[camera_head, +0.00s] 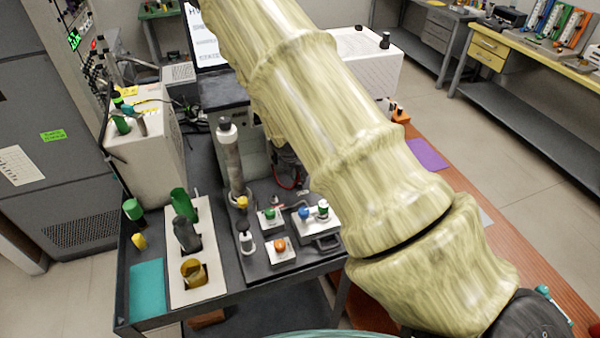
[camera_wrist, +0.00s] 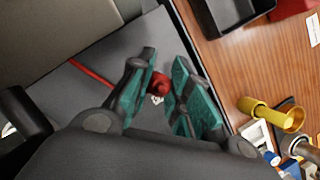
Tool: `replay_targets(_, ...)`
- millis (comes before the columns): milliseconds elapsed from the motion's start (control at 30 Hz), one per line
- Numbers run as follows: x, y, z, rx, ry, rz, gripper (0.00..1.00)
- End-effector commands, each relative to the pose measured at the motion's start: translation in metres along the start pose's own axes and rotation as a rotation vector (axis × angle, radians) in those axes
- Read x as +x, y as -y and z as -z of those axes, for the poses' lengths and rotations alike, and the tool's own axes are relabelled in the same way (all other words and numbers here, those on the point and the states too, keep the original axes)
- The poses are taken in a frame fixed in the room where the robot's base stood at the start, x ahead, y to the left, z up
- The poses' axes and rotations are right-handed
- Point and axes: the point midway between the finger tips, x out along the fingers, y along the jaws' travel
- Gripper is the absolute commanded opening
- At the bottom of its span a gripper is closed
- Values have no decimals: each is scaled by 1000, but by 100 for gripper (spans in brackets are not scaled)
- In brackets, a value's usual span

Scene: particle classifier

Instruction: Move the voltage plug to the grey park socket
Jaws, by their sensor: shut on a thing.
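In the wrist view, my gripper (camera_wrist: 160,88) has its two teal fingers closed around a small red plug (camera_wrist: 160,82). The plug sits between the fingertips, over a grey surface (camera_wrist: 65,90), and a small white patch shows just below it. A red cable (camera_wrist: 90,73) runs across the grey surface toward the fingers. I cannot tell whether the plug is seated in a socket or held clear. I cannot pick out the grey park socket for certain in either view. In the head view my large pale arm covers much of the scene, and I cannot make out the fingers.
In the wrist view, a wooden bench top (camera_wrist: 225,55) holds a black tray (camera_wrist: 225,12) and a yellow cylinder part (camera_wrist: 272,113) at the right. In the head view, a dark cart (camera_head: 225,285) carries a white rack (camera_head: 205,285) and several small coloured-knob fixtures. A floor aisle lies at the right.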

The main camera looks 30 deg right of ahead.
Motion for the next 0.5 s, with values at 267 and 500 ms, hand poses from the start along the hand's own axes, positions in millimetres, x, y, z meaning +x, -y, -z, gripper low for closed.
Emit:
replay_targets(267, 5, 0, 2, 0, 0, 0, 0)
replay_targets(500, 9, 0, 4, -1, 0, 0, 0)
